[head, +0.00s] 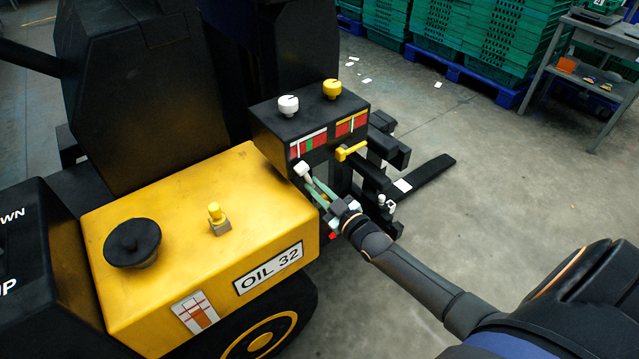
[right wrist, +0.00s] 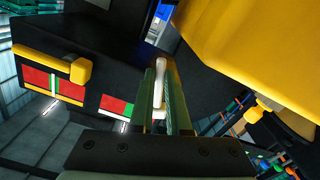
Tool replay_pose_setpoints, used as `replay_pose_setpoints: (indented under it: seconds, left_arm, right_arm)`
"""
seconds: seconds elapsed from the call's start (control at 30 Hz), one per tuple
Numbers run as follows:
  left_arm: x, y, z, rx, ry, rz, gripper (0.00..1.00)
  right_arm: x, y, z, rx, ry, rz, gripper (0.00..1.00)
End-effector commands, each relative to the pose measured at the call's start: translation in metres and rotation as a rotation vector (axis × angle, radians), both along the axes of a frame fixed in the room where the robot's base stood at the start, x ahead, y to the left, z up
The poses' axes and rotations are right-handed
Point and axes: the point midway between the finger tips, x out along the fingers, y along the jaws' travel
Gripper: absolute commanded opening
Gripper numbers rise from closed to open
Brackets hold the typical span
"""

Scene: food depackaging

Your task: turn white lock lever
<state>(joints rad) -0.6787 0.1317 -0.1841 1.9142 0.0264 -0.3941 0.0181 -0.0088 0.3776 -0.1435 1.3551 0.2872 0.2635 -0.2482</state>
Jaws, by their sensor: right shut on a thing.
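The white lock lever (head: 302,169) is on the front of the black control box (head: 270,125), at its lower left below the red and green label. My right gripper (head: 312,184) is at the lever, with its green fingers around it. In the right wrist view the white lever (right wrist: 158,90) stands upright in the picture between the two green fingers of the right gripper (right wrist: 162,100). The gripper is shut on the lever. Part of the lever's lower end is hidden by the fingers. My left gripper does not show.
A yellow lever (head: 351,151) sits to the right on the same box. A white knob (head: 288,105) and a yellow knob (head: 331,88) stand on top. The yellow body (head: 180,225) with the OIL 32 plate is at left. Black forks (head: 425,180) stick out at right.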

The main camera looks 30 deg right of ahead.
Motion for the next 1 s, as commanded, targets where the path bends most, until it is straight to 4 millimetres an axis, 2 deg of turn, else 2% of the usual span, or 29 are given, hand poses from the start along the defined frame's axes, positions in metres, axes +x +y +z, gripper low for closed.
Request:
replay_pose_setpoints:
  seconds: [0.2,0.5,1.0]
  left_arm:
    - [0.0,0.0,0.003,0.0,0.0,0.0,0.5]
    - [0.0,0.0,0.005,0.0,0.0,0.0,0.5]
    - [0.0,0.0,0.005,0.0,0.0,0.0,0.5]
  right_arm:
    - [-0.001,0.008,-0.002,0.17,0.015,0.001,0.0]
    - [-0.001,0.013,-0.003,0.315,0.026,0.0,0.0]
    - [-0.001,0.015,-0.003,0.363,0.029,0.0,0.0]
